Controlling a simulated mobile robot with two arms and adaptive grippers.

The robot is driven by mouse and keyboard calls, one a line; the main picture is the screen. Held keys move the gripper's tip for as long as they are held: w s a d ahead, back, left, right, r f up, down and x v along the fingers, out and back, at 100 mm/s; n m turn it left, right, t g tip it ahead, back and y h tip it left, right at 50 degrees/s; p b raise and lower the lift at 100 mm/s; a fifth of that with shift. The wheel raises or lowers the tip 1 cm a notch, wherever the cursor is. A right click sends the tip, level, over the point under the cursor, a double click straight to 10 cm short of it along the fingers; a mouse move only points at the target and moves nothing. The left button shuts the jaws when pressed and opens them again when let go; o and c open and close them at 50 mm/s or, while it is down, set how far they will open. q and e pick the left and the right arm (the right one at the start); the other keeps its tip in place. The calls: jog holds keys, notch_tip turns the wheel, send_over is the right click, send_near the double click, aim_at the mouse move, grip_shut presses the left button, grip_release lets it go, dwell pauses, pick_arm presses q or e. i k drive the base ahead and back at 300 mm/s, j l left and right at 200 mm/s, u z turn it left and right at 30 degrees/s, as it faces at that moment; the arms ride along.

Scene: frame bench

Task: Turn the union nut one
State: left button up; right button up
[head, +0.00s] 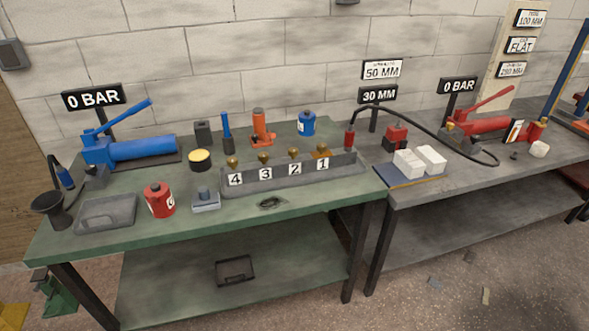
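A grey manifold rail (280,174) lies along the right part of the green bench. It carries number plates reading 4, 3, 2, 1 from left to right. A brass fitting, apparently union nut one (321,152), sits behind plate 1 (322,165); it looks flatter and more orange than its neighbours. Rounder brass fittings stand behind plate 2 (294,153), plate 3 (264,158) and plate 4 (232,162). The exact shape of each nut is too small to tell. Neither of my grippers is in view.
A blue hand pump (140,148) stands at the left under a "0 BAR" sign. A red can (159,200), grey block (205,199) and dark ring (271,203) lie in front. A red hose coupler (349,138) stands right of the rail. The green bench's front edge is mostly clear.

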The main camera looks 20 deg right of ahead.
aim_at(321, 147)
jog(key=i+l+z, duration=0.3)
jog(key=l, duration=0.15)
jog(key=i+l+z, duration=0.3)
jog(key=i+l, duration=0.05)
